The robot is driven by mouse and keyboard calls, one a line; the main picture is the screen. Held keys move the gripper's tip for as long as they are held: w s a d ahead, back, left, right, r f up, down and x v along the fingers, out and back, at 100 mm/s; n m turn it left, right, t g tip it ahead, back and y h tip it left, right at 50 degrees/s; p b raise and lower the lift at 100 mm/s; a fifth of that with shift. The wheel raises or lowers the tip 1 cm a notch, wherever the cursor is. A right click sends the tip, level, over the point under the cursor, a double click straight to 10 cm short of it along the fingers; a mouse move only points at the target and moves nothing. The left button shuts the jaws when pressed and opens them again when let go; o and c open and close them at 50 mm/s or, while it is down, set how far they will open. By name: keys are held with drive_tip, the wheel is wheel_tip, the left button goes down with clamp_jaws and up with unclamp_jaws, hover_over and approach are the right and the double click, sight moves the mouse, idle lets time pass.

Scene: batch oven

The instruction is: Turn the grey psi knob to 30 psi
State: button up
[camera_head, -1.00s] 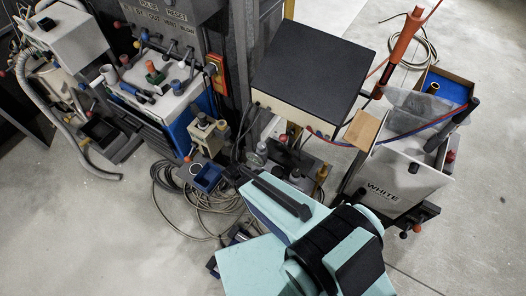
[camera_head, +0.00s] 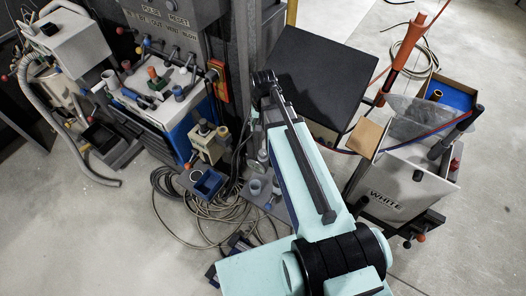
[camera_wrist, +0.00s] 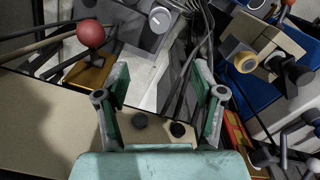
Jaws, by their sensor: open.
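A round light-grey knob (camera_wrist: 160,19) sits on a grey housing (camera_wrist: 132,22) at the top of the wrist view. It may be the psi knob, but no psi scale or number is legible. My gripper (camera_wrist: 162,72) is open and empty, its two green-padded fingers spread apart. The knob lies beyond the fingertips and shows between them, apart from both. In the head view my arm reaches up and away, with its end (camera_head: 265,82) beside the black-topped box. I cannot make out the psi knob there.
The black-topped box (camera_head: 312,75) stands right beside my arm. A red ball-ended lever (camera_wrist: 91,34) is left of the grey knob. Two dark round parts (camera_wrist: 140,120) show low between my fingers. The white cart (camera_head: 400,185) stands at right; open floor is at lower left.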

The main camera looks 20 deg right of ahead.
sight(263, 152)
wheel_tip(263, 152, down, 17)
drive_tip(key=shift+f+p, duration=0.1)
drive_tip(key=shift+p, duration=0.95)
drive_tip(key=c, duration=1.1)
